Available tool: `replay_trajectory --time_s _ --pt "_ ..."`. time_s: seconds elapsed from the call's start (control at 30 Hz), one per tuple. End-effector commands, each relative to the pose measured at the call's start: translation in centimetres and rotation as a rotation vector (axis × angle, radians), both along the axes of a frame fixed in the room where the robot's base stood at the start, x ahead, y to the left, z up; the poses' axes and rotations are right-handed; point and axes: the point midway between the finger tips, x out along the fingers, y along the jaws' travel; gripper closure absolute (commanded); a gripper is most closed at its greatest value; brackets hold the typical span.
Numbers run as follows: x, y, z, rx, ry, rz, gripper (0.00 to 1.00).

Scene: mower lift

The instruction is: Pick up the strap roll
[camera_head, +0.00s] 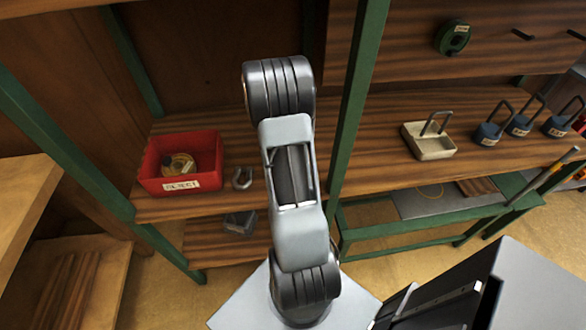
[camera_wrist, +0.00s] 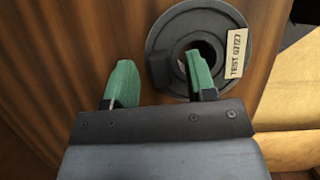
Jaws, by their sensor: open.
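A dark grey strap roll (camera_wrist: 165,42) with a round centre hole and a pale label reading "TEST 07/27" is against a wood-grain surface in the wrist view. My gripper (camera_wrist: 162,80) is open, with two green fingertips. The right fingertip overlaps the roll's hole and lower part in the picture; the left one is left of the roll, over bare wood. I cannot tell whether either touches it. In the head view my arm hides the gripper and I cannot make out this roll. A green roll with a pale label (camera_head: 453,37) hangs on the back panel at right.
A red reject bin (camera_head: 182,190) holds a yellowish roll, beside a grey shackle (camera_head: 242,179). A pale block with a hoop (camera_head: 429,140) and several blue padlock-like items (camera_head: 488,134) stand on the right shelf. A green post (camera_head: 356,95) rises right of my arm.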

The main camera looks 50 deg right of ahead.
Motion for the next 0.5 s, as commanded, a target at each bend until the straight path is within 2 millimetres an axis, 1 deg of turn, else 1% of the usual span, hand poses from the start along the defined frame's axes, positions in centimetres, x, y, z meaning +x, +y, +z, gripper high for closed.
replay_trajectory --time_s 0.27,0.5 --pt "-0.05 -0.04 -0.16 0.0 0.0 0.0 0.5" --pt "-0.04 -0.04 -0.14 0.0 0.0 0.0 0.73"
